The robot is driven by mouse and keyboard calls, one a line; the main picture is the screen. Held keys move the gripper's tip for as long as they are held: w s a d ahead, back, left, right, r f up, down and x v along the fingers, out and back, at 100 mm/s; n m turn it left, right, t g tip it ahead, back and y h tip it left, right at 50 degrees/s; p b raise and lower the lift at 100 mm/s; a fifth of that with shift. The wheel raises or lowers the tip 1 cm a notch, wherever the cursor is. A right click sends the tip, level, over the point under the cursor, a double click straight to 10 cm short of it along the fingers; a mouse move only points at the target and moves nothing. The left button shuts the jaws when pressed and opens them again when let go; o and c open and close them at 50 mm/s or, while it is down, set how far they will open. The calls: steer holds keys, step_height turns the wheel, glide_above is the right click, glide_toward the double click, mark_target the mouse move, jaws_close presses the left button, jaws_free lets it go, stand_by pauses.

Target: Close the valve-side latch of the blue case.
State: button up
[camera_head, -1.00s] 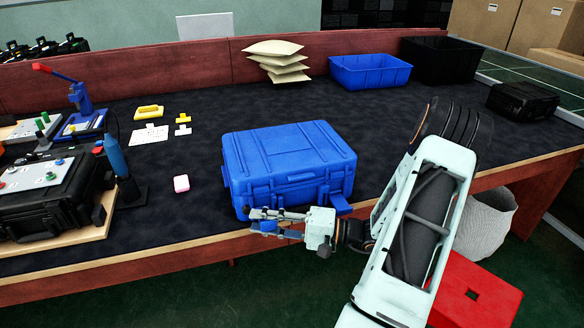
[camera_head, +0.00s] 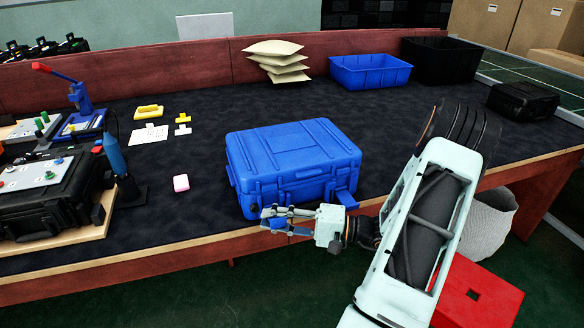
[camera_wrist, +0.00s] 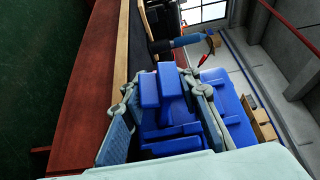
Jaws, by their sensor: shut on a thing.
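The blue case (camera_head: 290,150) lies closed-lidded near the front edge of the bench. One blue latch flap (camera_head: 345,197) sticks out from the right of its front side. My gripper (camera_head: 266,219) is low at the left of the front side, reaching in from the right. In the wrist view, blue latch parts of the case (camera_wrist: 172,84) sit between the two fingers of my gripper (camera_wrist: 160,100), and the fingers are shut on them. My gripper hides the left latch in the head view. I cannot make out the valve.
A black case with a panel (camera_head: 45,200) and a blue cylindrical tool (camera_head: 116,155) stand at left. A blue bin (camera_head: 370,72) and cushions (camera_head: 275,60) are at the back.

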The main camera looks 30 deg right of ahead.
steer(key=shift+d, duration=0.25)
steer(key=shift+d, duration=0.55)
steer(key=shift+a, duration=0.1)
steer(key=shift+a, duration=1.2)
steer(key=shift+c, duration=0.3)
steer(key=o, duration=2.1)
steer(key=shift+d, duration=0.1)
